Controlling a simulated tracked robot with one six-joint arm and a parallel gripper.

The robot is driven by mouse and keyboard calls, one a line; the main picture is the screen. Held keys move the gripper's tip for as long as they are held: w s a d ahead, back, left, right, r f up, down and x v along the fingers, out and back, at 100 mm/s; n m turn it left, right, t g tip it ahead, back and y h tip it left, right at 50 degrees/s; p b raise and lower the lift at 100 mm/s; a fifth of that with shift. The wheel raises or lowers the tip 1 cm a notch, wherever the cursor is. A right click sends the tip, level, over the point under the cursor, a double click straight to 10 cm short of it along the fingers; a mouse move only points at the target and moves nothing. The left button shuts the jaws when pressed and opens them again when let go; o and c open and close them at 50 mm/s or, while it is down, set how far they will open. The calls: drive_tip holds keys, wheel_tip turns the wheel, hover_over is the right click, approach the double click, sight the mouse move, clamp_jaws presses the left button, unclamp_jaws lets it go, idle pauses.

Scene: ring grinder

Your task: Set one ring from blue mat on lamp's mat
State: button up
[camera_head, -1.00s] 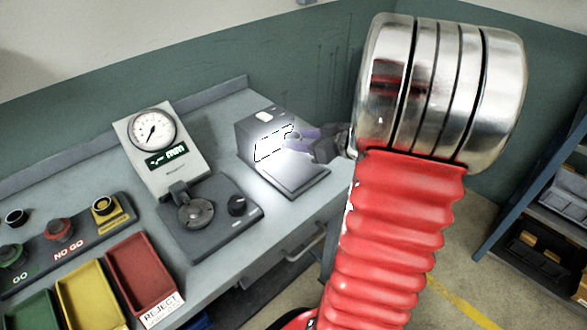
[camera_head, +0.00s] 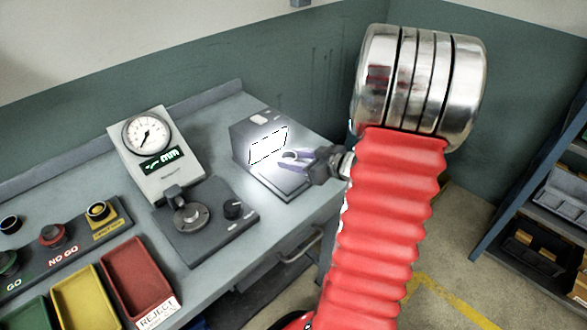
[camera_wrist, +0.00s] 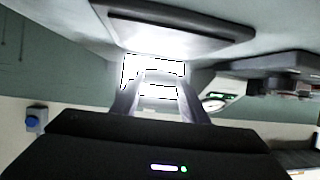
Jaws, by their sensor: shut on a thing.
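The lamp (camera_head: 250,128) is a dark grey box with a bright white panel on its front, at the back of the bench. Its mat (camera_head: 293,194) is a dark slab in front of that panel. My gripper (camera_head: 294,158) is in front of the panel, over the mat, shut on a pale ring (camera_head: 290,156). In the wrist view the lit panel (camera_wrist: 128,72) glares behind my fingers, and the mat (camera_wrist: 200,42) shows at the top. The ring is washed out there. I cannot tell the exact gap between ring and mat. The blue mat is not recognisable.
Left of the lamp stand a dial gauge (camera_head: 147,132) and a dark measuring base (camera_head: 215,225). A shelf (camera_head: 540,215) is at the right.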

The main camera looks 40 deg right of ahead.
sight(294, 175)
drive_tip(key=shift+f, duration=1.8)
drive_tip(key=shift+f, duration=0.15)
drive_tip(key=o, duration=1.1)
drive_tip(key=shift+o, duration=0.2)
drive_tip(key=shift+s, duration=0.1)
drive_tip(key=v, duration=1.2)
